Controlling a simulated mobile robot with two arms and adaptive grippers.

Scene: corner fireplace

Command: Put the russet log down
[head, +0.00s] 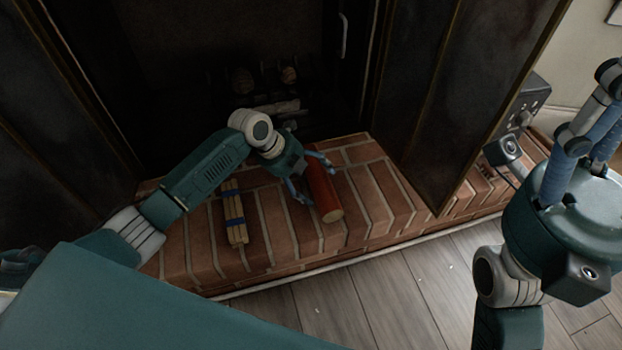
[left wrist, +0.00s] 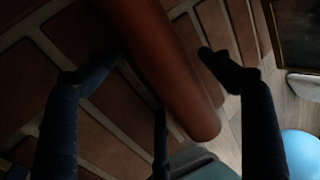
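The russet log (head: 323,190), a red-brown cylinder with a pale cut end, lies on the brick hearth (head: 370,200), its cut end toward the front edge. My left gripper (head: 314,178) is over it with fingers spread to either side. In the left wrist view the log (left wrist: 165,70) runs between the fingers, with narrow gaps beside the fingertips, so the gripper looks open. The log's far end is partly hidden by the gripper in the head view. My right gripper (head: 590,130) is at the right edge, away from the log; its fingertips are hard to make out.
A bundle of thin sticks with blue bands (head: 234,212) lies on the hearth left of the log. The dark firebox (head: 270,60) behind holds some logs. Dark door panels stand at both sides. Bare bricks lie right of the log; wooden floor (head: 380,300) is in front.

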